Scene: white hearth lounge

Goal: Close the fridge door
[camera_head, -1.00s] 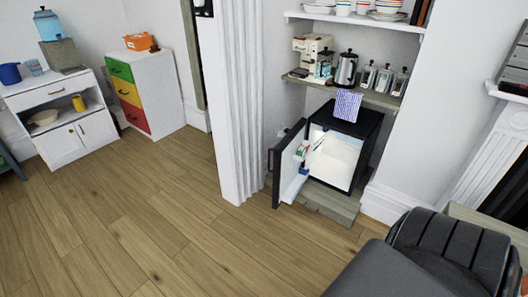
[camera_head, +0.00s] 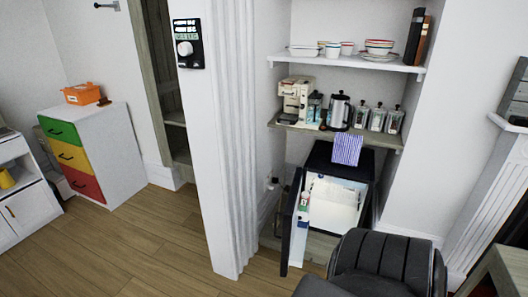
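A small black fridge (camera_head: 323,160) stands in the alcove below the wooden shelf. Its door (camera_head: 292,222) is open and swung out toward me on the left side, with items in the door racks. The white interior (camera_head: 334,203) shows and looks lit.
A black padded chair (camera_head: 387,262) stands in front of the fridge at lower right, overlapping its lower front. A white pillar (camera_head: 233,140) is left of the door. Wooden floor (camera_head: 150,245) is clear at left. Coloured drawers (camera_head: 72,157) stand further left.

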